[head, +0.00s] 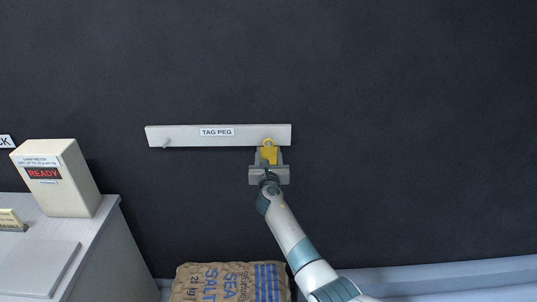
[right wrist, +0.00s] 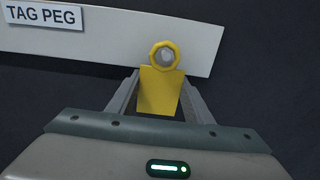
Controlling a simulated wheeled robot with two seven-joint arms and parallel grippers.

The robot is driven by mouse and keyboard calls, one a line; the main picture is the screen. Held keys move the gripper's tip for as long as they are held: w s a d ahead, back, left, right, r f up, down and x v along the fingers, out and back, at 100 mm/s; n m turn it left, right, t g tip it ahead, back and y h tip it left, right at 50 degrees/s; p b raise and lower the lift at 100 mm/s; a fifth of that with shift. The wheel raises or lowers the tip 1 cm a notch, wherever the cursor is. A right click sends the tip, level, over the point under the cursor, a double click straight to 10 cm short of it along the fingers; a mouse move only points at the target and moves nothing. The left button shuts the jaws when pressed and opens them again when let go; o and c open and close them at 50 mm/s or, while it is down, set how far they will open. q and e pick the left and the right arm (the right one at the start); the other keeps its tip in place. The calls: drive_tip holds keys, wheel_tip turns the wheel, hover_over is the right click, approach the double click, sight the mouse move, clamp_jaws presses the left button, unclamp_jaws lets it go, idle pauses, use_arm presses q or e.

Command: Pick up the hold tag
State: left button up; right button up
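The hold tag is a yellow plate with a ring at its top (head: 269,154). It hangs by the ring on a peg near the right end of the white "TAG PEG" board (head: 180,136). My right gripper (head: 268,157) is at the tag from below, with one finger on each side of it. In the right wrist view the tag (right wrist: 159,92) stands between the two grey fingers (right wrist: 160,78), its ring around the round peg end (right wrist: 167,58). The fingers look apart, with narrow gaps beside the tag; contact is not clear. My left gripper is out of view.
At left a beige box reading "READY" (head: 75,180) stands on a grey cabinet (head: 110,245). A sea salt sack (head: 190,285) lies below the board. The dark wall right of the board is clear.

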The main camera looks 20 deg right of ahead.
drive_tip(key=c, duration=0.4)
drive_tip(key=shift+r, duration=0.1)
drive_tip(key=shift+r, duration=0.1)
drive_tip(key=s+a, duration=0.1)
drive_tip(key=a, duration=0.1)
drive_tip(key=s+a+p, duration=0.1)
drive_tip(key=a, duration=0.4)
drive_tip(key=shift+s+a, duration=0.15)
drive_tip(key=shift+s, duration=0.25)
drive_tip(key=c, duration=0.5)
drive_tip(key=s+a, duration=0.1)
drive_tip(key=a, duration=0.2)
drive_tip(key=s+a, duration=0.1)
drive_tip(key=a, duration=0.2)
drive_tip(key=s+a, duration=0.1)
drive_tip(key=a, duration=0.2)
drive_tip(key=shift+s+a, duration=0.15)
drive_tip(key=shift+a, duration=0.25)
